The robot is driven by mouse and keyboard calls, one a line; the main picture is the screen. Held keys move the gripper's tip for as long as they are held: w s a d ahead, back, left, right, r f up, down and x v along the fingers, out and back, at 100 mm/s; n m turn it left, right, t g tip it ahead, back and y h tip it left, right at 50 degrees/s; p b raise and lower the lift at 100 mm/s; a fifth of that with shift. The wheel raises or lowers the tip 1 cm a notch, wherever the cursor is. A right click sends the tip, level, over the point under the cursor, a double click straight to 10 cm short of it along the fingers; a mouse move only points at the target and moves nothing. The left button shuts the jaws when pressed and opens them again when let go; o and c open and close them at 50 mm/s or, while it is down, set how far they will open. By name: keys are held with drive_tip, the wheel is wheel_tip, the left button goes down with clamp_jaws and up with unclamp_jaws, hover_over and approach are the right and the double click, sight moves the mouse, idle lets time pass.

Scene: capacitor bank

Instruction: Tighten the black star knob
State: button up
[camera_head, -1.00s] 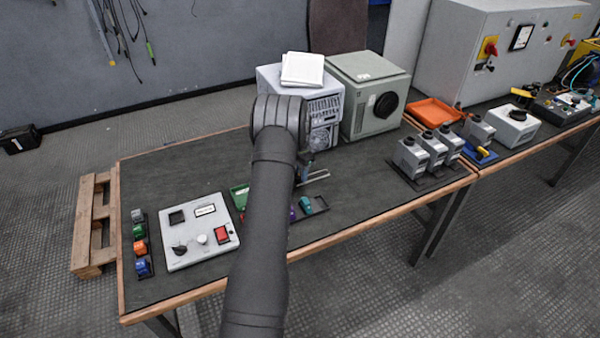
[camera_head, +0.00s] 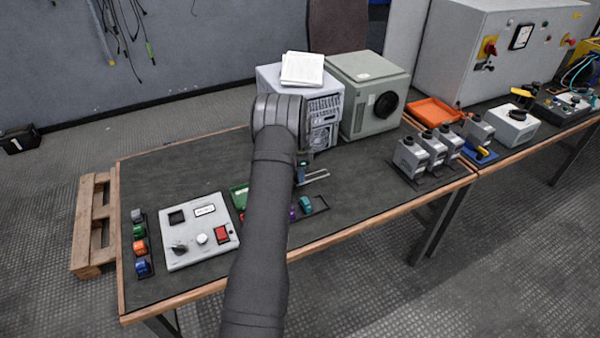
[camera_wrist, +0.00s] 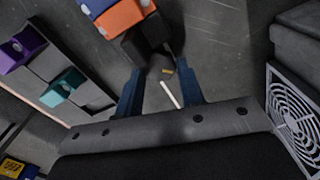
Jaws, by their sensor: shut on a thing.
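My gripper (camera_wrist: 158,82) shows in the wrist view as two blue fingers. They are closed in on a dark black piece (camera_wrist: 147,42) at their tips, which I take to be the star knob; its star shape cannot be made out. An orange and blue block (camera_wrist: 120,15) lies just beyond this piece. A thin white rod (camera_wrist: 171,95) and a small brass-coloured bit (camera_wrist: 167,71) show between the fingers. In the head view my arm hides most of the gripper and the knob; only a bit of bluish finger (camera_head: 301,172) shows beside it.
A control panel (camera_head: 197,263) stands left of my arm. A rack with purple (camera_wrist: 24,46) and teal (camera_wrist: 64,86) pieces is close on the left in the wrist view, and a fan grille (camera_wrist: 296,115) on the right. A grey-green box (camera_head: 365,65) stands behind. The table's left back is clear.

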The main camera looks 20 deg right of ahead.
drive_tip(key=shift+m, duration=1.4)
drive_tip(key=o, duration=0.9)
drive_tip(key=shift+r, duration=0.1)
drive_tip(key=shift+r, duration=3.45)
drive_tip(key=shift+c, duration=0.3)
